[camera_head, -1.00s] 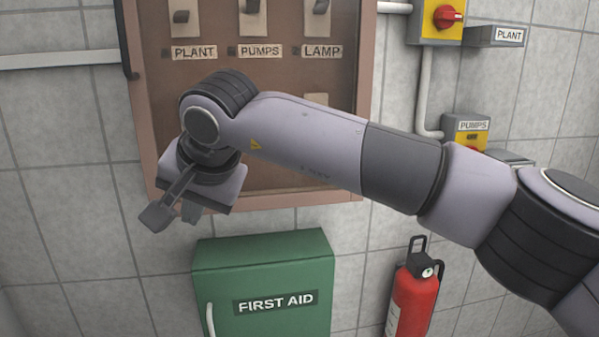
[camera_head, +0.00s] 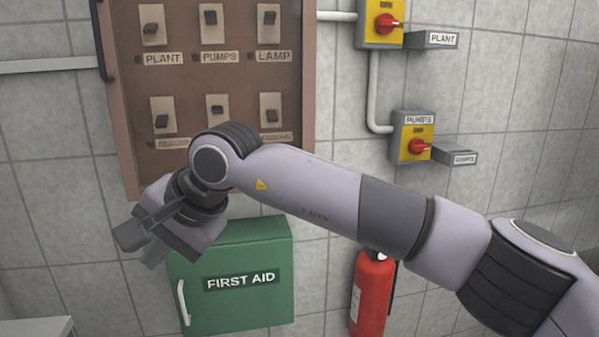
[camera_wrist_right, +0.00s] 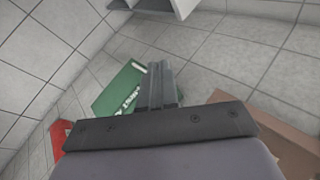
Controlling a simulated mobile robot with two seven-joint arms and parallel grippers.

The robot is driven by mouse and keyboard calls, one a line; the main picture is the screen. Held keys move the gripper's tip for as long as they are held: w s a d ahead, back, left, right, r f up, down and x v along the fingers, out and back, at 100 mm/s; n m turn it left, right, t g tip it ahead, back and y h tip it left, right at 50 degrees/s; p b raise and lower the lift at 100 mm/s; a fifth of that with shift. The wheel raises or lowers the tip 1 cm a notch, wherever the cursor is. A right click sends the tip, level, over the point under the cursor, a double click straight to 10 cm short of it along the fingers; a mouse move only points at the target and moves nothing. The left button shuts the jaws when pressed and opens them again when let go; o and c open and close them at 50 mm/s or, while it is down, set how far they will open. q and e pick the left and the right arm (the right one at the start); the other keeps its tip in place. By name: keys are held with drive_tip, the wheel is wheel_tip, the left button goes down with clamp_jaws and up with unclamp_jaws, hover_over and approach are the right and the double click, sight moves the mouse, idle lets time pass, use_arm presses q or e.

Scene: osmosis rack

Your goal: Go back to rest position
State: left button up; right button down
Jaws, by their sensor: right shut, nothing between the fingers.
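My right arm comes in from the right in the head view. Its gripper (camera_head: 140,243) hangs at the left, in front of the wall beside the upper left of the green first aid box. The gripper is shut and empty. In the right wrist view its fingers (camera_wrist_right: 161,85) are together, with the green box (camera_wrist_right: 118,92) behind them. My left gripper is not in view.
A brown switch panel (camera_head: 122,110) with several switches is on the tiled wall behind my arm. The first aid box (camera_head: 235,305) and a red fire extinguisher (camera_head: 371,295) are below. Yellow switch boxes labelled PLANT (camera_head: 383,35) and PUMPS (camera_head: 412,150) are at right.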

drive_tip(key=s+a+f+m+g+y, duration=0.1)
drive_tip(key=s+a+m+g+y, duration=0.2)
drive_tip(key=s+m+g+y, duration=0.45)
drive_tip(key=w+d+f+m+t+y, duration=0.3)
drive_tip(key=d+m+t, duration=0.5)
drive_tip(key=m, duration=0.7)
drive_tip(key=w+d+f+m+t+y, duration=0.2)
drive_tip(key=w+d+f+m+t, duration=0.3)
drive_tip(key=m+t, duration=0.75)
drive_tip(key=s+d+f+m+h, duration=0.2)
drive_tip(key=d+f+m+h, duration=0.5)
drive_tip(key=d+f+m, duration=0.4)
drive_tip(key=s+d+f+m+h, duration=0.2)
drive_tip(key=d+f+m+h, duration=0.7)
drive_tip(key=m, duration=0.5)
drive_tip(key=s+d+f+m+g+h, duration=0.2)
drive_tip(key=s+d+f+m+g, duration=0.3)
drive_tip(key=s+f, duration=0.7)
drive_tip(key=s+d+m, duration=0.1)
drive_tip(key=d+m, duration=0.1)
drive_tip(key=d, duration=0.2)
drive_tip(key=shift+s+d+f+m, duration=0.15)
drive_tip(key=shift+s+m, duration=0.05)
drive_tip(key=shift+m, duration=0.2)
